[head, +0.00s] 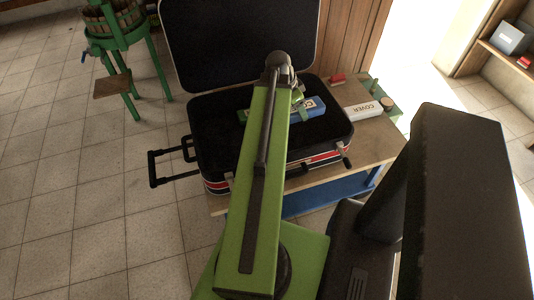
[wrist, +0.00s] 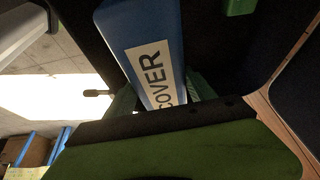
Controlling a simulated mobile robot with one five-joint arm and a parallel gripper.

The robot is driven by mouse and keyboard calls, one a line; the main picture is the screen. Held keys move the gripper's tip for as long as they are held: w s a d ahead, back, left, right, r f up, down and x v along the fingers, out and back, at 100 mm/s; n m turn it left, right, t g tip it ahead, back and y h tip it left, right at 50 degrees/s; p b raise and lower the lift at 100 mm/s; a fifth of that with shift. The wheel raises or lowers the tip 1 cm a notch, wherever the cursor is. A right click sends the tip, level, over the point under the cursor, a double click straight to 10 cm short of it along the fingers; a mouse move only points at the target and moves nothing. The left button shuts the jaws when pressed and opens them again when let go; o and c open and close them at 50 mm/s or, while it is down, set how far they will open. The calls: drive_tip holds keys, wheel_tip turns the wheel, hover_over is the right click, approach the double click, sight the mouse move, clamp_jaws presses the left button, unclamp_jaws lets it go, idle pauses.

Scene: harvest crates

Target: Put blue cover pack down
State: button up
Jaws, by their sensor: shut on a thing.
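The blue cover pack (head: 316,106) is a long blue box with a white label, over the black inside of an open suitcase (head: 270,165). My gripper (head: 301,103) is shut on it. In the wrist view the blue cover pack (wrist: 140,22) runs up from between the green fingers of my gripper (wrist: 163,97), and its label reads COVER. I cannot tell whether the pack touches the suitcase floor. My arm hides part of the suitcase and perhaps the pack's left end.
A white pack marked COVER (head: 363,109), a red item (head: 337,79) and a small round-topped jar (head: 387,103) are on the wooden table (head: 384,143) right of the suitcase. A green piece (head: 243,115) shows left of my arm. The raised lid (head: 240,45) stands behind.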

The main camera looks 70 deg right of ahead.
wheel_tip(320, 180, down, 8)
drive_tip(key=s+b, duration=0.2)
drive_tip(key=b, duration=0.3)
drive_tip(key=shift+m, duration=0.4)
drive_tip(key=w+a+f+b, duration=0.1)
drive_tip(key=w+f+b, duration=0.1)
drive_tip(key=w, duration=0.1)
drive_tip(key=w+f+b, duration=0.2)
drive_tip(key=w, duration=0.2)
drive_tip(key=w+a+f+b, duration=0.1)
drive_tip(key=w+f+b, duration=0.1)
drive_tip(key=w, duration=0.2)
drive_tip(key=shift+w+a+f+b, duration=0.2)
drive_tip(key=shift+a+f+b, duration=0.1)
drive_tip(key=shift+f+b, duration=0.05)
drive_tip(key=shift+w+a, duration=0.1)
drive_tip(key=shift+w, duration=0.15)
wheel_tip(320, 180, down, 4)
drive_tip(key=b, duration=0.4)
drive_tip(key=shift+f, duration=0.15)
drive_tip(key=shift+r, duration=0.2)
drive_tip(key=shift+f, duration=0.15)
drive_tip(key=o, duration=1.7)
drive_tip(key=shift+c, duration=0.2)
